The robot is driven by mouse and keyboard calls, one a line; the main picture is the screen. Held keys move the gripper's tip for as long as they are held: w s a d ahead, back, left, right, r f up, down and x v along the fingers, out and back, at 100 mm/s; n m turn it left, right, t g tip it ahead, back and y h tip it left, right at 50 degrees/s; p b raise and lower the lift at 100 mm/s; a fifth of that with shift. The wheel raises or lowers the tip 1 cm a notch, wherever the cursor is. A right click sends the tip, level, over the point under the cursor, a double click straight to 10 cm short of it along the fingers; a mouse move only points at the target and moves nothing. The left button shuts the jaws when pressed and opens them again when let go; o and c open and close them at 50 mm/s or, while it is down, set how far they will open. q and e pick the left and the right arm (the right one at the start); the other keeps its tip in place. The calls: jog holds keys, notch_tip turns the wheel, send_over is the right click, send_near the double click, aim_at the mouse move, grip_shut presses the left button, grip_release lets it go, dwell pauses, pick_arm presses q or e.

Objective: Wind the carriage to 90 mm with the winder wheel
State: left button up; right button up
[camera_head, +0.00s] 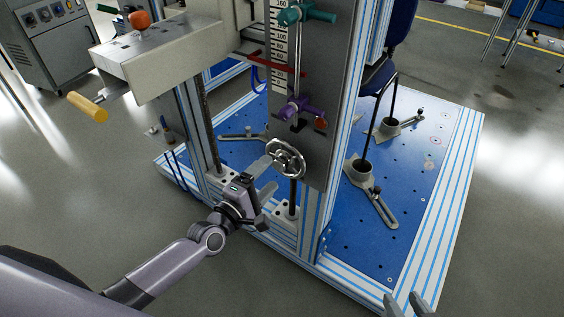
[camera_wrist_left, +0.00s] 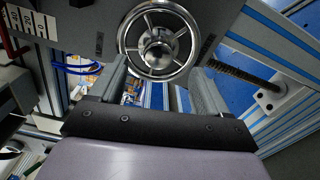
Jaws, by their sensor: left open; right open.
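The winder wheel (camera_head: 286,158) is a chrome spoked handwheel low on the grey upright plate. It also shows at the top middle of the left wrist view (camera_wrist_left: 157,46), hub facing the camera. My left gripper (camera_head: 267,176) is open just in front of the wheel; its fingers (camera_wrist_left: 155,88) spread toward the lower rim with nothing held. Whether they touch the rim is unclear. A red pointer bar (camera_head: 274,63) lies across the white scale (camera_head: 279,35); its exact reading is too small to tell. My right gripper (camera_head: 409,303) is open and empty at the bottom edge.
A teal clamp handle (camera_head: 305,13) and a purple handle (camera_head: 298,106) sit on the plate above the wheel. A beige box with an orange knob (camera_head: 140,19) and yellow handle (camera_head: 87,107) juts out left. A dark threaded rod (camera_head: 293,196) stands below the wheel.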

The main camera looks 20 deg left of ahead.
pick_arm(q)
jog(key=shift+f, duration=0.1)
jog(key=n+b, duration=0.2)
jog(key=n, duration=0.1)
jog(key=shift+d+f, duration=0.15)
jog(key=shift+f, duration=0.1)
jog(key=n+b, duration=0.1)
jog(key=n, duration=0.3)
jog(key=shift+s, duration=0.1)
jog(key=shift+d+r+n, duration=0.1)
jog(key=shift+r+n, duration=0.1)
jog(key=shift+n, duration=0.5)
